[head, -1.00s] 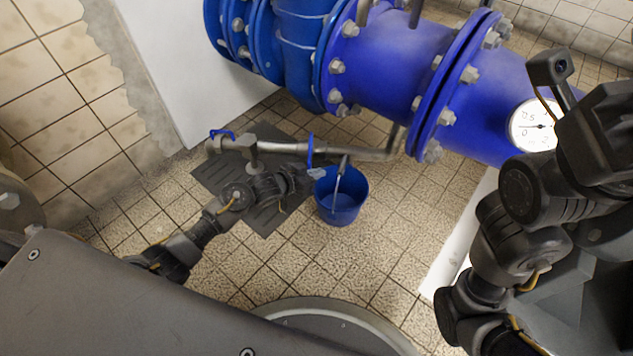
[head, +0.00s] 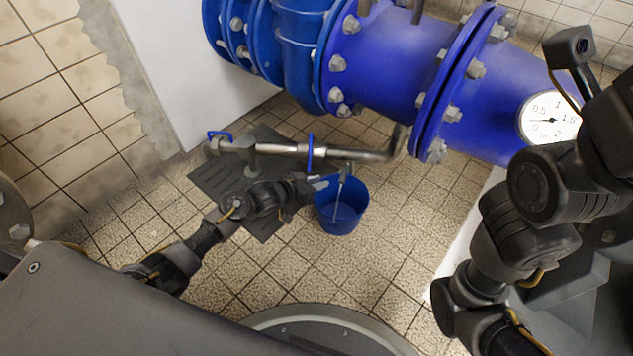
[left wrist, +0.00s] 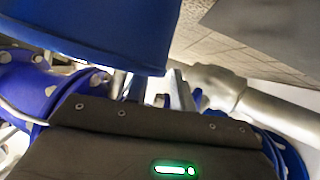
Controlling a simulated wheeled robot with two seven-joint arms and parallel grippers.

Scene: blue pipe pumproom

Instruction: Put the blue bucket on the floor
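The blue bucket (head: 341,210) is below the small grey pipe in the head view, with its thin handle raised toward the pipe. I cannot tell whether it hangs or rests on something. In the left wrist view the bucket (left wrist: 95,35) fills the upper left, close to the fingers. My left gripper (head: 318,184) is at the bucket's left rim. In the left wrist view its fingers (left wrist: 151,90) stand apart, with nothing clearly held between them. My right arm is at the right of the head view; its gripper does not show. The tiled floor (head: 290,268) lies below.
The grey pipe (head: 365,155) with a blue valve handle (head: 310,150) runs above a dark floor mat (head: 215,178). A large blue flanged pipe (head: 395,60) with a round gauge (head: 550,118) crosses behind. Bare floor lies in front of and right of the bucket.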

